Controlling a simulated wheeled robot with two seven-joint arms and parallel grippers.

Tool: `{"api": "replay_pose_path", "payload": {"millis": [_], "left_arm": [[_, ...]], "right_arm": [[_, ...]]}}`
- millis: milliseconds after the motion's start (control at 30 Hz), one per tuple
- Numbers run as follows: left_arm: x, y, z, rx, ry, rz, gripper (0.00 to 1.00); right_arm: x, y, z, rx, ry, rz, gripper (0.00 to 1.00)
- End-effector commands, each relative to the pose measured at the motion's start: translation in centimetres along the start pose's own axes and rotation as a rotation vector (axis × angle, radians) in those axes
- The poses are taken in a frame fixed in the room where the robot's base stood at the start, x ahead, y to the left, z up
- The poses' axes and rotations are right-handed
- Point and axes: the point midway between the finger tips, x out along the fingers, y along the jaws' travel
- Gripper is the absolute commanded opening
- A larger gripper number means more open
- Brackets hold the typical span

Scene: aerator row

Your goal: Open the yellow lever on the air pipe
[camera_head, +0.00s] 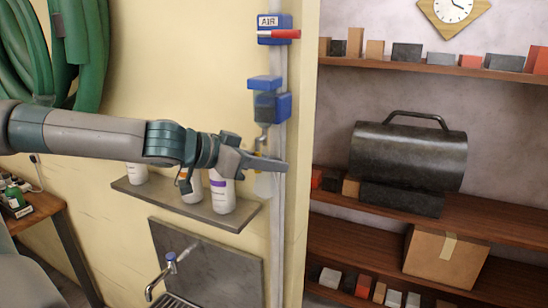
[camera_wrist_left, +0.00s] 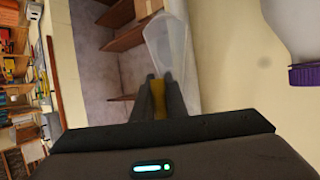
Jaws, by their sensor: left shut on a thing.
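The grey air pipe (camera_head: 277,225) runs upright down the cream wall near its right edge. The yellow lever (camera_wrist_left: 160,98) is between the two dark fingers of my left gripper (camera_wrist_left: 160,92) in the left wrist view. In the head view my left gripper (camera_head: 268,163) comes in from the left and lies across the pipe, shut on the lever. Only a small bit of yellow (camera_head: 258,153) shows above the fingers there. Most of the lever is hidden, so its angle to the pipe cannot be told. My right gripper is not in view.
Above are a blue AIR box (camera_head: 270,22) with a red handle and a blue filter unit (camera_head: 268,105). White bottles stand on a small grey shelf (camera_head: 200,212) just below my left arm. A clear plastic piece (camera_wrist_left: 167,45) is beyond the fingers. Wooden shelving (camera_head: 380,200) is at right.

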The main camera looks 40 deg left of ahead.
Motion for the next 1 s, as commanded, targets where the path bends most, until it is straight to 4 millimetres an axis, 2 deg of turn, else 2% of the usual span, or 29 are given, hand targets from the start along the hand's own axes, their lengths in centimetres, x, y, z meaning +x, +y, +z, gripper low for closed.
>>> {"api": "replay_pose_path", "payload": {"millis": [300, 333, 400, 767, 1000], "left_arm": [[0.02, -0.04, 0.14, 0.002, -0.003, -0.002, 0.00], [0.02, -0.04, 0.14, 0.001, -0.003, -0.002, 0.19], [0.02, -0.03, 0.12, 0.001, -0.003, -0.002, 0.31], [-0.07, -0.04, 0.04, 0.001, -0.001, -0.002, 0.31], [-0.94, -0.02, 0.05, 0.005, -0.002, -0.001, 0.31]], "right_arm": [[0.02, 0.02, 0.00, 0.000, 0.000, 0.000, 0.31], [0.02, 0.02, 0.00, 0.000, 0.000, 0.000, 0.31], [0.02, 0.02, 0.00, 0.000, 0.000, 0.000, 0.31], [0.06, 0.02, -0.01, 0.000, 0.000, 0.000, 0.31], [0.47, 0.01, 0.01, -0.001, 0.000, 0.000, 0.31]]}}
